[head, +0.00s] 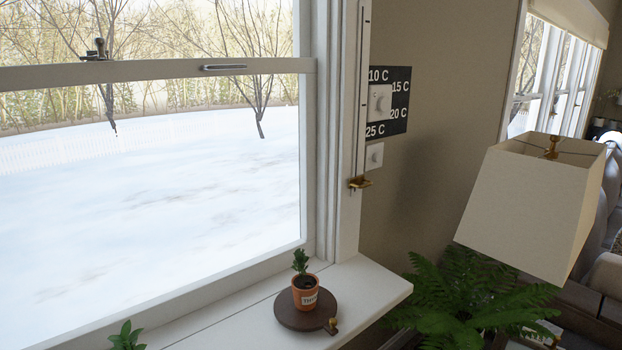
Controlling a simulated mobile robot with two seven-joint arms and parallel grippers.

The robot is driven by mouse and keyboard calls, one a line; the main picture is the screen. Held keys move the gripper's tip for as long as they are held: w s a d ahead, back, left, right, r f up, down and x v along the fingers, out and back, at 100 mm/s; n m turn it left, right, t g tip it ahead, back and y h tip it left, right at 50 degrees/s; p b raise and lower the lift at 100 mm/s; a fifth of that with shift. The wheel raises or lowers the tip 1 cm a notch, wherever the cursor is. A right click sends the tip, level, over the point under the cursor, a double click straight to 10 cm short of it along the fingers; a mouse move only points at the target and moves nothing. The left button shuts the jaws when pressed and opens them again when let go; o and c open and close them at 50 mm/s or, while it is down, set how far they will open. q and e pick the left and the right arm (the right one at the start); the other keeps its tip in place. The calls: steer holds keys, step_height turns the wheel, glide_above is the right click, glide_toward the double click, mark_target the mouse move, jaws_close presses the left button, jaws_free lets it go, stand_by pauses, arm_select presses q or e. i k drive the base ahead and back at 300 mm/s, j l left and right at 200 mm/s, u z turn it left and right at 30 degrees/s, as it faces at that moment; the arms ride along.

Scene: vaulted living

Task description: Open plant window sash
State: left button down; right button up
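The plant window fills the left of the head view. Its lower sash (311,160) has a horizontal top rail (150,70) with a slim metal pull (223,67) and a dark latch (97,50) on top. The sash's lower edge meets the sill side of the frame, with no gap that I can see. A small potted plant (305,290) in a labelled terracotta pot stands upright on a round dark board (290,317) on the white sill (370,285). Neither of my grippers is in view.
A brass piece (360,183) sits low on a vertical rod by the frame. A dial panel (388,100) with temperature marks is on the wall. A lamp shade (530,205) and fern (465,300) stand right. Another plant (127,337) shows at the bottom left.

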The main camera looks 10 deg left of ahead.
mark_target(152, 314)
steer(key=u, duration=1.25)
